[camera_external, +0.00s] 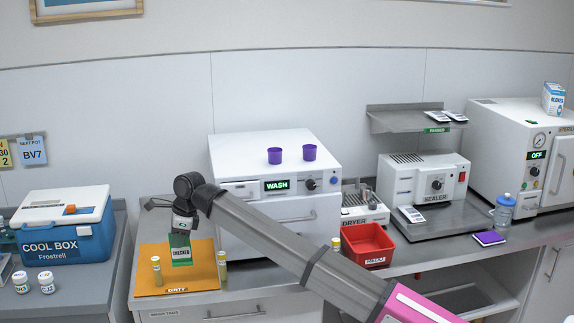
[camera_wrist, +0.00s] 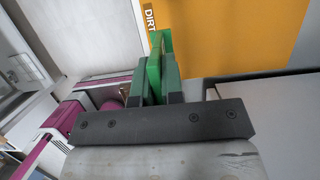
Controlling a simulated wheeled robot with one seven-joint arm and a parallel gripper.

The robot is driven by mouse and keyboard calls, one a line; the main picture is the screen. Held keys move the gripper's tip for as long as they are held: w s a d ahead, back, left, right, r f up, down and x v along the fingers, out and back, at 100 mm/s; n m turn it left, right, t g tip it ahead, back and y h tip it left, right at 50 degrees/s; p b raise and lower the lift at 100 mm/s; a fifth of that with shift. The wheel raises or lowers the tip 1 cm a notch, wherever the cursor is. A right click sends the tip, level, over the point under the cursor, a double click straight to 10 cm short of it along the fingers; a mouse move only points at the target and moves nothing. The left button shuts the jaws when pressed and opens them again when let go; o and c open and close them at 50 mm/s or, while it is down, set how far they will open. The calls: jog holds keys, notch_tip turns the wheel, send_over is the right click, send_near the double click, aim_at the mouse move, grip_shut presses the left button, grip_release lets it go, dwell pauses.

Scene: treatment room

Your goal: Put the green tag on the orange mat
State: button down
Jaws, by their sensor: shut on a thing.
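The green tag (camera_external: 181,250), lettered "CHECKED", hangs upright from my gripper (camera_external: 180,233) in the external view. It shows in front of the orange mat (camera_external: 206,264); I cannot tell whether its lower edge touches the mat. In the wrist view, my gripper (camera_wrist: 159,88) is shut on the green tag (camera_wrist: 155,58), which is seen nearly edge-on between the fingers. The orange mat (camera_wrist: 245,35), with part of its "DIRTY" lettering, lies beyond the fingertips.
The white washer (camera_external: 270,215) with two purple cups is behind. A red bin (camera_external: 368,244) stands to the right, a blue cool box (camera_external: 65,235) to the left.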

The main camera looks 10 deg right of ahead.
jog(key=shift+w+d+f, duration=0.2)
jog(key=shift+w+f, duration=0.8)
jog(key=shift+f, duration=0.25)
jog(key=shift+w+d+f, duration=0.2)
jog(key=shift+w+f, duration=0.8)
jog(key=shift+f, duration=0.3)
jog(key=shift+w+d+f, duration=0.2)
jog(key=shift+w+f, duration=0.8)
jog(key=shift+f, duration=0.25)
jog(key=shift+f, duration=0.1)
jog(key=c, duration=1.2)
grip_release()
jog(key=shift+c, duration=0.2)
jog(key=v, duration=1.2)
